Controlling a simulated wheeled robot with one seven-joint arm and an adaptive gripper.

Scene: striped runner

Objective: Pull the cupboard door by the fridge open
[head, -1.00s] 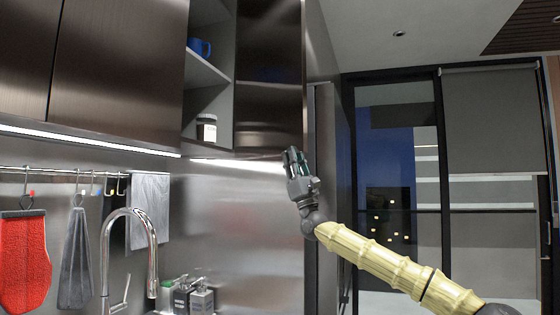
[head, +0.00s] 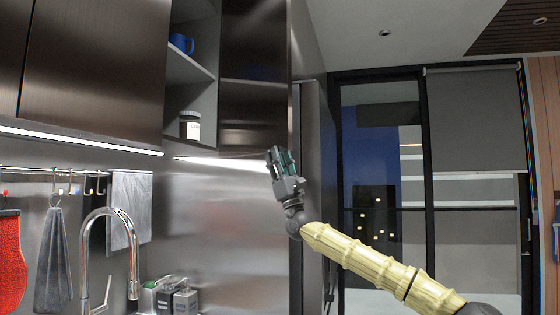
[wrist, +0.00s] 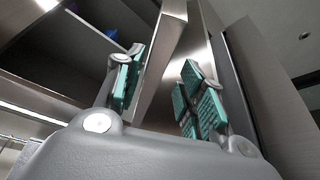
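The cupboard door (head: 254,85) is a dark brown, glossy panel standing swung out, beside the tall fridge-side panel. It leaves the cupboard's shelf (head: 190,68) in view. My gripper (head: 281,158) is at the door's lower right corner, with its fingertips close to the bottom edge. In the wrist view, the two teal-padded fingers are spread apart, and the door's pale edge (wrist: 163,62) shows in the gap beyond them. I cannot tell whether a finger touches the door. No handle is clearly visible.
A blue mug (head: 181,43) and a white-labelled jar (head: 190,125) stand on the cupboard's shelves.

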